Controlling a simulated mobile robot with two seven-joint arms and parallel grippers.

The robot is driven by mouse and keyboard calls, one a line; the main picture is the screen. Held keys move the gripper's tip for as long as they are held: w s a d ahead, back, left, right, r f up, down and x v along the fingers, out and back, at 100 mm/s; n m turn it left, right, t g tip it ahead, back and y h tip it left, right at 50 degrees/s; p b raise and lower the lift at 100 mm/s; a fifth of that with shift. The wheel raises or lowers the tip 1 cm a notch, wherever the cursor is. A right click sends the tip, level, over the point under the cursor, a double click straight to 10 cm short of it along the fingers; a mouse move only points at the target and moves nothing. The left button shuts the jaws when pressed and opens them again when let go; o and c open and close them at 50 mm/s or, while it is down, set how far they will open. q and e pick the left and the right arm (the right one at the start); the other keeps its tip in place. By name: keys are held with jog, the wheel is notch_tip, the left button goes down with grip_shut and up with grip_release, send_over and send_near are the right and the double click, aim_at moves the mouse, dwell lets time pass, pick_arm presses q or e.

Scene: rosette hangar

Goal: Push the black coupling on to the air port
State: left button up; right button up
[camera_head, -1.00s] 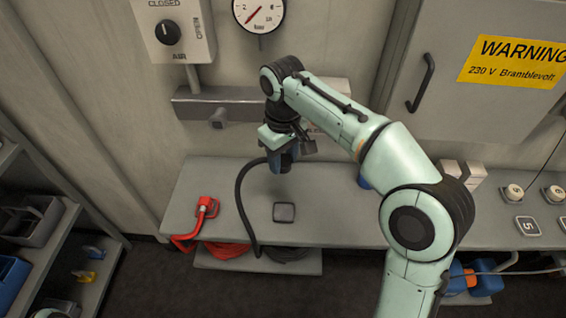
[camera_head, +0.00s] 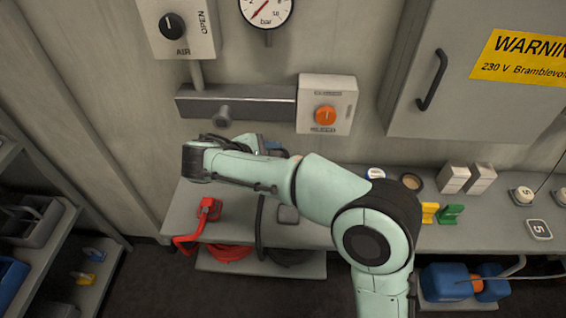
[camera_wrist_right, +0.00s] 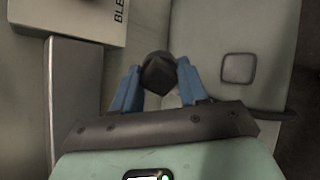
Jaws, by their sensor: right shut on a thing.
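The air port (camera_head: 223,117) is a short grey stub below the left part of the grey wall rail. It is bare in the head view. The black coupling (camera_wrist_right: 159,73) sits between the blue fingers of my right gripper (camera_wrist_right: 158,76) in the right wrist view; the gripper is shut on it. In the head view my right arm crosses in front of the shelf below the rail and hides the coupling and most of the gripper. The black hose (camera_head: 261,226) hangs over the shelf front. My left gripper is not in view.
The rail (camera_head: 260,105) ends at a box with an orange knob (camera_head: 325,115). An air valve (camera_head: 173,26) and a gauge (camera_head: 266,8) are above. A red coupling (camera_head: 208,209) and a grey square pad (camera_head: 288,214) are on the shelf (camera_head: 185,195). A cabinet (camera_head: 480,110) stands right.

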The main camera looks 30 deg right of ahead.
jog(key=w+a+r+n+t+h, duration=0.1)
jog(key=w+a+r+n+t, duration=0.15)
jog(key=a+n+t, duration=0.35)
jog(key=n+t+y+b, duration=0.1)
jog(key=n+t+y, duration=0.1)
jog(key=t, duration=0.4)
send_near(221, 123)
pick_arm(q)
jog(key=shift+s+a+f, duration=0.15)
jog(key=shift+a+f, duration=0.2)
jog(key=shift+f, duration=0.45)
pick_arm(e)
jog(key=shift+s+a+f, duration=0.25)
jog(key=shift+s, duration=0.1)
jog(key=shift+p+x, duration=0.75)
jog(key=shift+x, duration=2.1)
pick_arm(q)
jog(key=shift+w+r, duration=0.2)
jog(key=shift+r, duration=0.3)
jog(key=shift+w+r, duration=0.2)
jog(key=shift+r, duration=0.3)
pick_arm(e)
jog(key=shift+r, duration=0.1)
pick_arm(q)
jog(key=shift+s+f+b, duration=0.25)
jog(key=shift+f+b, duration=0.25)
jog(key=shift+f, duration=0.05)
pick_arm(e)
jog(key=shift+w+d, duration=0.3)
jog(key=shift+w, duration=0.2)
